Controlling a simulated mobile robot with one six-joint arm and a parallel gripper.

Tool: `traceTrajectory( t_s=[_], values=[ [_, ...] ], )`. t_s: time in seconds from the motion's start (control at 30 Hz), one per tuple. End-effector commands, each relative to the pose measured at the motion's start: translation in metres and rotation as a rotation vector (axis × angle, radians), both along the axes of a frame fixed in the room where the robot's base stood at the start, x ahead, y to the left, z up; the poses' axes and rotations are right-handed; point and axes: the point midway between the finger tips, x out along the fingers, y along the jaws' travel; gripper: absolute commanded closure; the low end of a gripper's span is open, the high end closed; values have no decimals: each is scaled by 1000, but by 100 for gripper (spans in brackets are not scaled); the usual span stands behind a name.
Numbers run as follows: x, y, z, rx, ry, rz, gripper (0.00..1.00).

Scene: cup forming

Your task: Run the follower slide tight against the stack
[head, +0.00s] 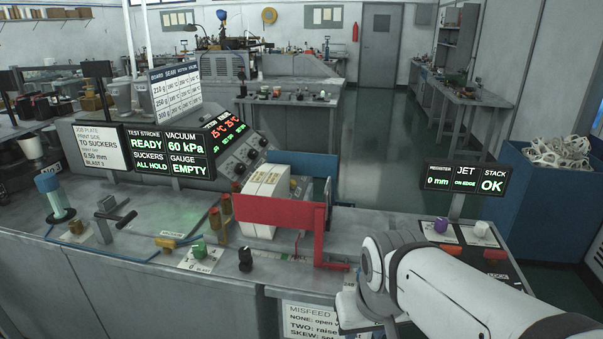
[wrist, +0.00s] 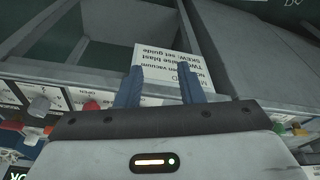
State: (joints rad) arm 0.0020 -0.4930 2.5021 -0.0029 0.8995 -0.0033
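The stack (head: 262,200) is a white block of sheets, standing between a red plate (head: 278,212) at the front and a blue plate (head: 312,163) behind. A red upright with a foot (head: 320,240) stands at the right end of the red plate. I cannot tell for sure which part is the follower slide, or whether any part touches the stack. My gripper shows in the wrist view (wrist: 158,86) with its two blue fingers apart and nothing between them. In the head view, my arm comes in from the lower right, and the fingers are hidden.
A misfeed card (head: 312,318) is on the bench front; it shows upside down beyond the fingers in the wrist view (wrist: 165,65). Knobs (head: 245,259) line the bench edge. A screen (head: 466,181) reads STACK OK and REGISTER 0 mm. A blue bin (head: 540,215) stands at right.

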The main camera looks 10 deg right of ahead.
Motion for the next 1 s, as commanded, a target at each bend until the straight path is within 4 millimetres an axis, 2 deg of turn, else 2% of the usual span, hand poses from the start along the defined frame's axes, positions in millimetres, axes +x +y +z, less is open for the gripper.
traceTrajectory(
  t_s=[0.07,0.17,0.27,0.37,0.5,0.7,0.8,0.9,1.0],
  values=[
    [2,0,2,-1,0,-1,66],
    [16,0,15,-9,1,-9,66],
    [47,-7,42,-29,0,-38,66],
    [95,-7,76,-61,-7,-73,66],
    [170,-3,116,-110,-26,-134,66],
    [260,8,149,-166,-67,-213,66],
    [296,14,157,-188,-88,-247,66],
    [322,20,162,-203,-108,-274,66],
    [337,23,164,-212,-122,-292,66]
  ],
)
